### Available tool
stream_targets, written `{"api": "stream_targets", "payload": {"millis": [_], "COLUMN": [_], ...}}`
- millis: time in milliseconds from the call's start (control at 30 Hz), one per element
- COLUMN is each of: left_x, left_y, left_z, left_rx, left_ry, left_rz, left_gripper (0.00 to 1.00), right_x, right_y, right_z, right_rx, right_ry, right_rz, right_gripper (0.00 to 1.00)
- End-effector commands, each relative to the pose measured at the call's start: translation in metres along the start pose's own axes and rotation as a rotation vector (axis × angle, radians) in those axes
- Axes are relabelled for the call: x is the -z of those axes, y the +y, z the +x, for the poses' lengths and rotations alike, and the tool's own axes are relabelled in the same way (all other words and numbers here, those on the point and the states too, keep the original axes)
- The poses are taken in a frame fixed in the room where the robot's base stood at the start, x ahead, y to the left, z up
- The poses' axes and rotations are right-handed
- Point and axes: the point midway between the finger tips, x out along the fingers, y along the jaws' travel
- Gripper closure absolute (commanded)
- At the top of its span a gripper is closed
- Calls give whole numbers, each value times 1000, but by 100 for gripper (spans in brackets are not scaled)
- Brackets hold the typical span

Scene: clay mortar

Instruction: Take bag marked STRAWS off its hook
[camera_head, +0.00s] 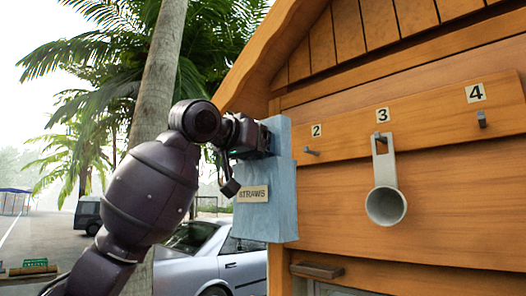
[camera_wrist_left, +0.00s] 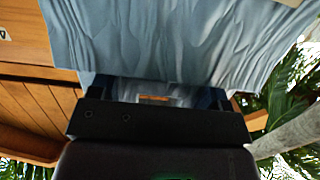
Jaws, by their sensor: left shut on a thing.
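The blue-grey cloth bag (camera_head: 268,219) hangs upright at the left end of the wooden wall, with a label reading STRAWS (camera_head: 252,194) on its front. My left gripper (camera_head: 262,140) is shut on the upper part of the bag, reaching in from the left. In the left wrist view, the bag (camera_wrist_left: 170,40) fills the area beyond my left gripper (camera_wrist_left: 155,92), its cloth creased. The bag's hook is hidden behind the bag and gripper, so I cannot tell whether the bag still rests on it. My right gripper is not in view.
To the right, a wooden board (camera_head: 350,131) carries hook 2 (camera_head: 311,151), hook 3 with a pale scoop (camera_head: 386,205) hanging from it, and a bare hook 4 (camera_head: 481,119). A silver car (camera_head: 205,258) and palm trunk (camera_head: 160,75) stand behind my arm.

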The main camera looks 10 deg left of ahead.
Motion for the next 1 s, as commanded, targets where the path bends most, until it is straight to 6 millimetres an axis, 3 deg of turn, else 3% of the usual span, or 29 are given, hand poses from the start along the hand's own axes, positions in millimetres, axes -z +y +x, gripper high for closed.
{"api": "stream_targets", "payload": {"millis": [367, 1000], "left_x": [1, -3], "left_y": [0, 0], "left_z": [-2, -28], "left_rx": [0, 0], "left_ry": [3, 3], "left_rz": [1, 1], "left_gripper": [79, 79], "right_x": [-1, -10], "right_y": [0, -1], "right_z": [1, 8], "right_rx": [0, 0], "right_ry": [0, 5], "right_rz": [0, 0], "right_gripper": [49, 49]}}
